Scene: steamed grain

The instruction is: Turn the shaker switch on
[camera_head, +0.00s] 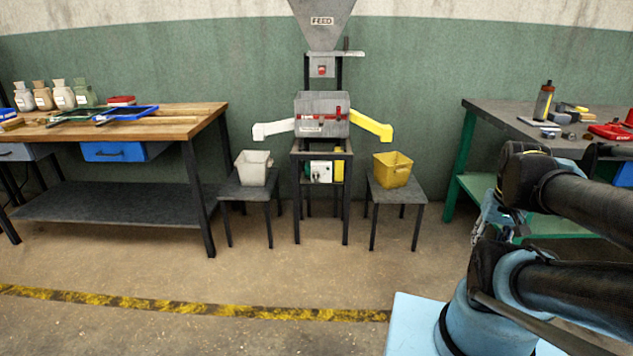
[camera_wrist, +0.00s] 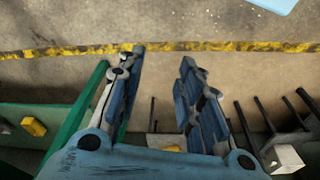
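The shaker machine stands against the green wall in the middle of the head view. It has a grey FEED hopper (camera_head: 322,22) on top. A grey box (camera_head: 312,118) with a red lever (camera_head: 339,113) sits below it. A small red switch-like part (camera_head: 321,70) is on the post under the hopper. A white and green unit (camera_head: 320,171) sits in the lower frame; its details are too small to read. My gripper (camera_wrist: 160,62) is open and empty in the wrist view, its fingers pointing over the floor. In the head view it is partly hidden behind my arm, far from the shaker.
A white chute (camera_head: 273,130) and a yellow chute (camera_head: 371,125) lead toward a white bin (camera_head: 253,168) and a yellow bin (camera_head: 392,170) on stools. A wooden bench (camera_head: 165,122) is left, a grey-topped bench (camera_head: 490,110) right. The floor in front is clear.

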